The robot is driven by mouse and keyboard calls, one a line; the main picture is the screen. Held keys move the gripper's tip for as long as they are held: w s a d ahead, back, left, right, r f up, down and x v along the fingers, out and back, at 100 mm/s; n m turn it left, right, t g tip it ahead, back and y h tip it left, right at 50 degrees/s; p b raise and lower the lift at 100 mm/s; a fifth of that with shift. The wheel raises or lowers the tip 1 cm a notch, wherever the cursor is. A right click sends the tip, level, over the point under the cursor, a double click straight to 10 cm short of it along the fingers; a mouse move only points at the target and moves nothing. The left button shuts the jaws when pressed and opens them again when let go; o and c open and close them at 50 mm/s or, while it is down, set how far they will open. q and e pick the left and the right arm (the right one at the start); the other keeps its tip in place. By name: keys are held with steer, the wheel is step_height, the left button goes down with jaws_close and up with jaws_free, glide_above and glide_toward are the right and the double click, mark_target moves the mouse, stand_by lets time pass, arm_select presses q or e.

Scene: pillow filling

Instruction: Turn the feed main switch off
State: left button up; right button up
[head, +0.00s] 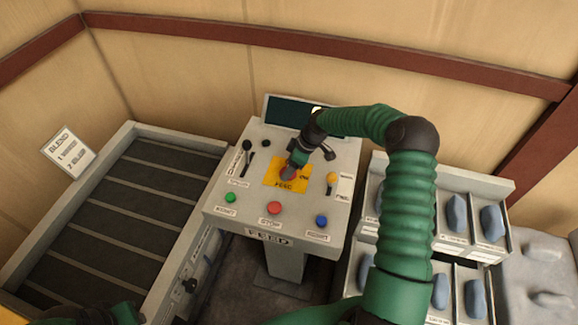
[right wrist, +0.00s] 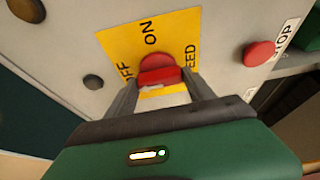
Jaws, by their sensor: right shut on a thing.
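The feed main switch is a red rotary knob (head: 288,174) on a yellow plate (head: 272,181) in the middle of the sloped grey console. In the right wrist view the red knob (right wrist: 159,68) sits between ON, OFF and FEED lettering on the yellow plate (right wrist: 178,33). Its grip bar lies roughly across that picture, with ON above and OFF to the left. My right gripper (right wrist: 160,92) is shut on the knob, one finger at each end of the bar. In the head view my right gripper (head: 292,168) partly covers the knob.
The console has a black lever (head: 247,146), a yellow-topped lever (head: 331,179), and green (head: 230,197), red (head: 274,208) and blue (head: 321,220) buttons close by. A dark screen (head: 287,112) stands behind. A slatted conveyor (head: 100,217) is left; bins (head: 480,181) with blue-grey pieces are right.

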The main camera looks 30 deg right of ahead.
steer(key=o, duration=1.1)
steer(key=shift+w+d+r, duration=0.15)
steer(key=shift+o, duration=1.3)
steer(key=shift+d, duration=0.1)
steer(key=shift+s+d+r, duration=0.1)
steer(key=shift+s+r, duration=0.1)
steer(key=shift+r, duration=0.05)
steer(key=b+v, duration=0.3)
steer(key=v, duration=1.2)
steer(key=shift+s+d+r+b, duration=0.15)
steer(key=shift+s+r+b, duration=0.05)
steer(key=shift+r+b, duration=0.15)
